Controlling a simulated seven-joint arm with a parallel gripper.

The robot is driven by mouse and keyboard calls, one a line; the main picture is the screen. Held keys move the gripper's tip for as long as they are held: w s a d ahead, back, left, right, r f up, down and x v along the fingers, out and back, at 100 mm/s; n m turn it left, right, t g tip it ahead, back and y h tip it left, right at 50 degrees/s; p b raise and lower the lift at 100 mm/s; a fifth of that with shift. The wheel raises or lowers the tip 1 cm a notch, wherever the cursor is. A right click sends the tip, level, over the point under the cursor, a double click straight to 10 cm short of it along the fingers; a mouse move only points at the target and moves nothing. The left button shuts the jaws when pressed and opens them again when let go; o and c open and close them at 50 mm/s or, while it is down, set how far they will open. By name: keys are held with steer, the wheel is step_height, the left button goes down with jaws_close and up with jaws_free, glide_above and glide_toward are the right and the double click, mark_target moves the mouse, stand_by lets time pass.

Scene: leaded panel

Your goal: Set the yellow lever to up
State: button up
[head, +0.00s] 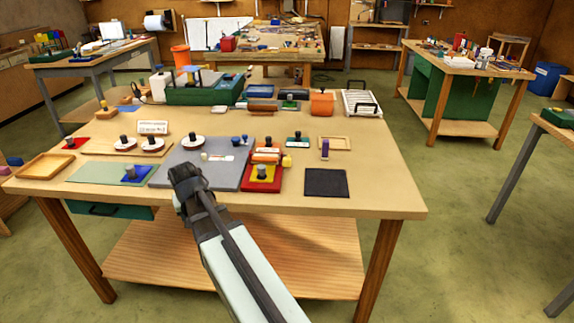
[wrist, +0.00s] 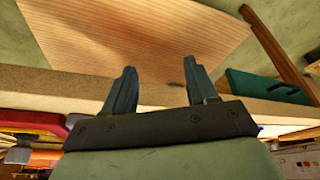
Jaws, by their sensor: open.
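I cannot clearly make out the yellow lever. A small yellow piece (head: 287,161) stands at the right side of the orange block (head: 268,154), and may be it; its position is too small to read. My gripper (head: 184,173) is over the panel's front left part in the head view. In the wrist view my gripper (wrist: 160,84) is open, with nothing between its fingers. That view faces the table's front edge and lower shelf, and shows no lever.
A red block with a yellow top and dark knob (head: 262,179) sits at the panel's front right. A black square (head: 326,183) lies further right. A green plate (head: 95,171) and a wooden tray (head: 46,166) are at left.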

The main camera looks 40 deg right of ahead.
mark_target(287, 162)
steer(key=d+r, duration=0.3)
steer(key=d, duration=0.1)
steer(key=s+d+r+m, duration=0.1)
steer(key=d+r, duration=0.2)
steer(key=d+r+m, duration=0.1)
steer(key=d+r, duration=0.3)
steer(key=shift+s+d+h, duration=0.15)
steer(key=shift+d+h, duration=0.2)
steer(key=shift+h, duration=0.05)
steer(key=s+d+r+m+h, duration=0.1)
steer(key=s+d+r+m, duration=0.1)
steer(key=s+d+r, duration=0.45)
steer(key=s+d+r+m, duration=0.2)
steer(key=s+d+r, duration=0.15)
steer(key=d, duration=0.55)
steer(key=shift+g, duration=0.3)
steer(key=x, duration=0.9)
steer(key=w+x, duration=0.1)
steer(key=x, duration=0.3)
steer(key=shift+d, duration=0.35)
jaws_close()
steer(key=shift+w, duration=0.1)
